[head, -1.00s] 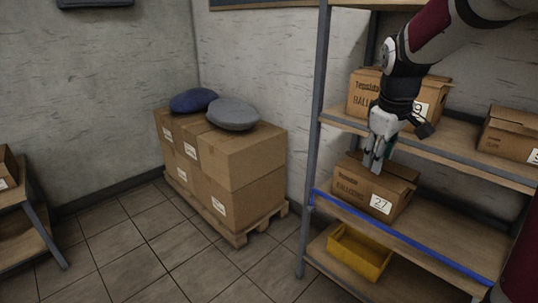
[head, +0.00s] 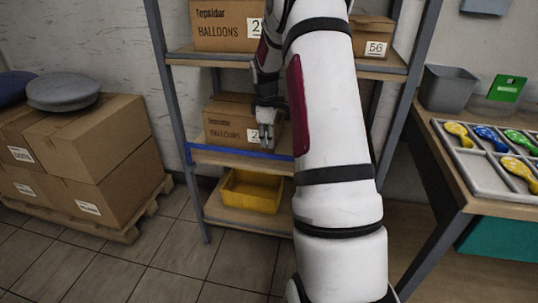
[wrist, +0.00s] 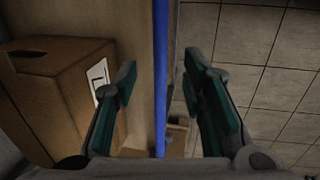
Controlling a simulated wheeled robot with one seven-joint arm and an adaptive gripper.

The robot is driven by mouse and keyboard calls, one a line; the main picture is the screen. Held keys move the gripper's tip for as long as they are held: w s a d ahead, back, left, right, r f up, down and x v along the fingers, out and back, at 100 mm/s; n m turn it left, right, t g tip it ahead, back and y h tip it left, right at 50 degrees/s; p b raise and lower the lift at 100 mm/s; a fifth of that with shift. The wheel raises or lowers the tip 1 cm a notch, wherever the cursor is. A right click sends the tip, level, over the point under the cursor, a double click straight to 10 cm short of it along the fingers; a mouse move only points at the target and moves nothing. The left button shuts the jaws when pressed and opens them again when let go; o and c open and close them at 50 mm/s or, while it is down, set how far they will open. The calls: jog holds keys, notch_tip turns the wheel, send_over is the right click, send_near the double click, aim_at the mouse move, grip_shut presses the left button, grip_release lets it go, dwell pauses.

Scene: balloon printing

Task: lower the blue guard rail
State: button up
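The blue guard rail (head: 236,153) runs along the front edge of a middle shelf, in front of a cardboard balloon box. In the wrist view the blue rail (wrist: 161,70) runs up and down the picture between my two fingers. My gripper (head: 266,134) is in front of the box, just above the rail in the head view. In the wrist view my gripper (wrist: 160,82) is open, with a finger on each side of the rail and visible gaps. The right end of the rail is hidden behind my arm in the head view.
The balloon box (head: 229,125) stands on the shelf just behind the rail. A yellow bin (head: 250,192) sits on the shelf below. Stacked cartons (head: 88,140) stand at left. A table with a balloon tray (head: 485,178) is at right.

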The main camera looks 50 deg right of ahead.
aim_at(270, 154)
jog(key=b+x, duration=0.1)
jog(key=x, duration=0.7)
grip_shut()
